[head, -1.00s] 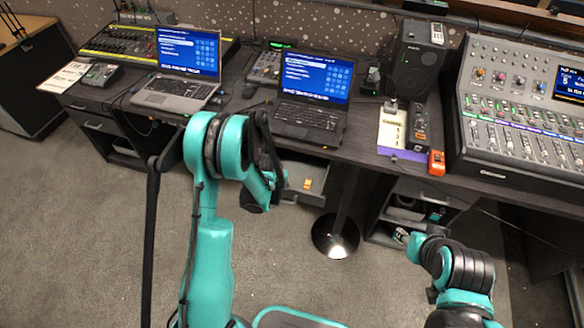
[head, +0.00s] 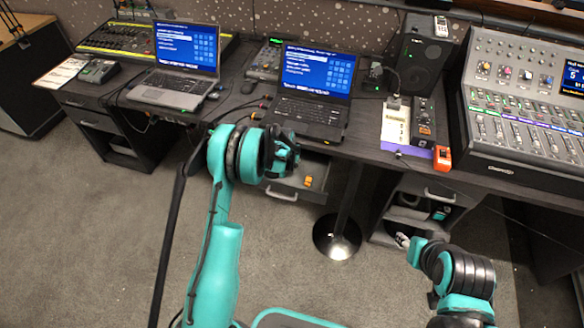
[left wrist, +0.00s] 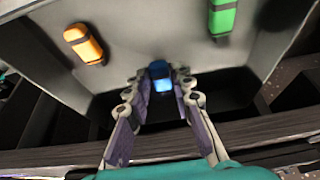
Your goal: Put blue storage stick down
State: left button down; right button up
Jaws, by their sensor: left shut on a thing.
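The blue storage stick (left wrist: 160,74) sits between the fingertips of my left gripper (left wrist: 161,86) in the left wrist view. The gripper is shut on it, over the inside of an open drawer (left wrist: 130,65). I cannot tell whether the stick touches the drawer floor. An orange stick (left wrist: 85,43) lies left of it and a green stick (left wrist: 222,17) lies right of it. The head view shows the drawer (head: 312,168) under the desk, with the orange stick (head: 308,181) inside. My left fingers are hidden there behind my arm.
The desk edge (head: 365,152) overhangs the drawer. Two laptops (head: 312,90) (head: 178,82), a mixing console (head: 520,115) and a speaker (head: 418,58) stand on the desk. A round metal stand base (head: 338,237) is on the floor near the drawer.

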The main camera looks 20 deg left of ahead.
pick_arm(q)
notch_tip(320, 180, down, 2)
jog(key=shift+f, duration=0.15)
jog(key=shift+f+b, duration=0.25)
jog(key=shift+b, duration=0.3)
jog(key=c, duration=1.3)
grip_release()
jog(key=shift+r, duration=0.1)
